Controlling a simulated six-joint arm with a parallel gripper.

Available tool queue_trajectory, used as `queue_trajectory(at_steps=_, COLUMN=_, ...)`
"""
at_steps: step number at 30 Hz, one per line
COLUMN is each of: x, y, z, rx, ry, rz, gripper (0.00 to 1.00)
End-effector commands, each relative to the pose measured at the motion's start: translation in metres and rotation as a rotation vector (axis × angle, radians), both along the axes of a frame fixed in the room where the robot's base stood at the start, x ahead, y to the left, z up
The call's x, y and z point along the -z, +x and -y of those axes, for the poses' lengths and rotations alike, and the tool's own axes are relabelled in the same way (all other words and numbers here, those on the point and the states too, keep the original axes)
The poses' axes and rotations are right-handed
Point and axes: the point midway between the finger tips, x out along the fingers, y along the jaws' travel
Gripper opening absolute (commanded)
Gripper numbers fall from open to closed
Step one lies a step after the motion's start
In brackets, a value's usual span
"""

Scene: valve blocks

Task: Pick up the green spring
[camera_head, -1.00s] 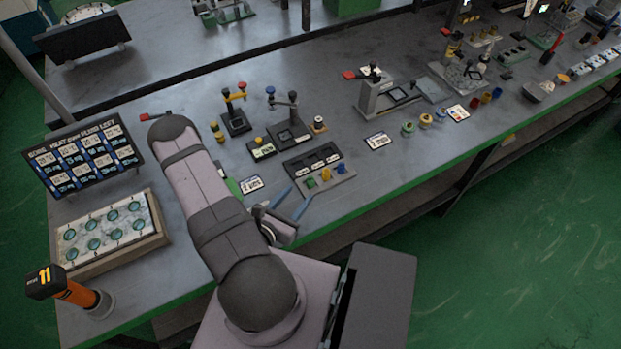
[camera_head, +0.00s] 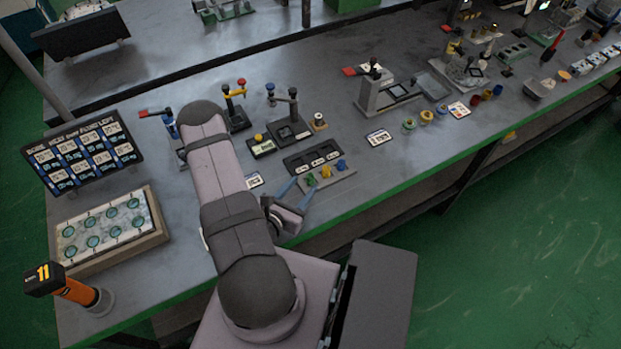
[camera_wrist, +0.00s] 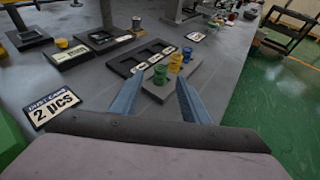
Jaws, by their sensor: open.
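The green spring (camera_head: 311,180) stands upright on a small grey block (camera_head: 340,179), at the near-left end of a row with a yellow spring (camera_head: 326,172) and a blue one (camera_head: 341,165). In the wrist view the green spring (camera_wrist: 160,74) stands nearest, just beyond and between the fingertips, with the yellow spring (camera_wrist: 175,63) and blue spring (camera_wrist: 186,55) behind it. My gripper (camera_head: 304,184) has two blue fingers, open and empty; they also show in the wrist view (camera_wrist: 161,81). The fingertips are close to the near edge of the block; I cannot tell their exact height.
A black tray with three slots (camera_wrist: 151,58) lies behind-left of the block. A "2 pcs" card (camera_wrist: 52,108) lies left of my gripper. A dark press with a blue knob (camera_head: 288,125) stands farther back. The table's green front edge (camera_head: 360,210) is close by on the right.

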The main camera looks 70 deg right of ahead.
Motion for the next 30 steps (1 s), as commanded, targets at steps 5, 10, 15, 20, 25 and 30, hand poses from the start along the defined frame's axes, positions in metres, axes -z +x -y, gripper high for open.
queue_trajectory(at_steps=5, x=0.004, y=-0.006, z=0.019, rx=0.005, ry=-0.002, rz=0.002, gripper=0.42)
queue_trajectory(at_steps=10, x=0.011, y=-0.008, z=0.034, rx=0.004, ry=-0.001, rz=0.001, gripper=0.42)
queue_trajectory(at_steps=15, x=0.011, y=-0.009, z=0.038, rx=0.001, ry=0.0, rz=0.0, gripper=0.42)
queue_trajectory(at_steps=20, x=0.011, y=-0.009, z=0.038, rx=0.0, ry=0.0, rz=-0.001, gripper=0.42)
queue_trajectory(at_steps=25, x=0.011, y=-0.009, z=0.038, rx=0.0, ry=0.0, rz=-0.001, gripper=0.06)
queue_trajectory(at_steps=30, x=0.011, y=-0.009, z=0.038, rx=0.0, ry=0.0, rz=-0.001, gripper=0.0)
